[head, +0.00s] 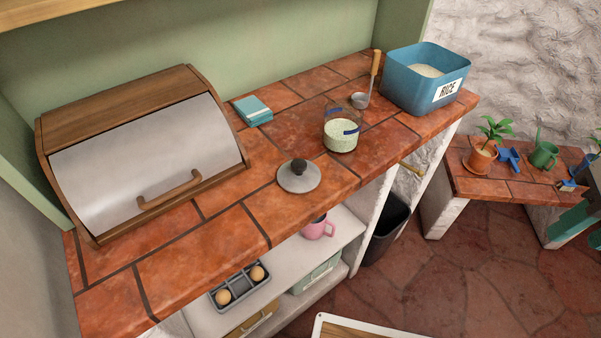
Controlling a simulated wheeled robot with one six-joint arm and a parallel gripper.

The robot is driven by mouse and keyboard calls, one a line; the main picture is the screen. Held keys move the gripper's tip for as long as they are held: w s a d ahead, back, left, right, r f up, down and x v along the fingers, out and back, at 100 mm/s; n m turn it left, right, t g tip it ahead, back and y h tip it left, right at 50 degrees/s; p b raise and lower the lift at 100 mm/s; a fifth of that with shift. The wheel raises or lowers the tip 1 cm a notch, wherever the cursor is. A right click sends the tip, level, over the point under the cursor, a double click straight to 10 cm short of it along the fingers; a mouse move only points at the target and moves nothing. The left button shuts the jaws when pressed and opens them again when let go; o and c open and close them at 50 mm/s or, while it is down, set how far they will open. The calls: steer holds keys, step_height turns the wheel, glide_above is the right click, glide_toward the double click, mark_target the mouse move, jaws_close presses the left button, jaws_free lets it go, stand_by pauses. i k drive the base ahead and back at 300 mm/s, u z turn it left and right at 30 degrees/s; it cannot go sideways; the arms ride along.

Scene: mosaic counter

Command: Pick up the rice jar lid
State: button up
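The lid (299,176) is a grey round disc with a dark knob on top. It lies flat, knob up, on the tiled counter (205,255) near its front edge, in the head view. A clear glass jar (342,134) with pale green-white grains and a blue band stands open behind it to the right, apart from it. A blue bin (408,82) labelled RICE, holding white grains, stands at the counter's far right end.
A wooden bread box (135,150) fills the counter's left. Shelves below hold a pink mug (318,228) and an egg tray (240,287). A low bench (490,186) with a potted plant stands right.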

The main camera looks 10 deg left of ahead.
mark_target(299, 175)
steer(key=z, duration=1.3)
steer(key=i, duration=0.8)
steer(key=u, duration=3.05)
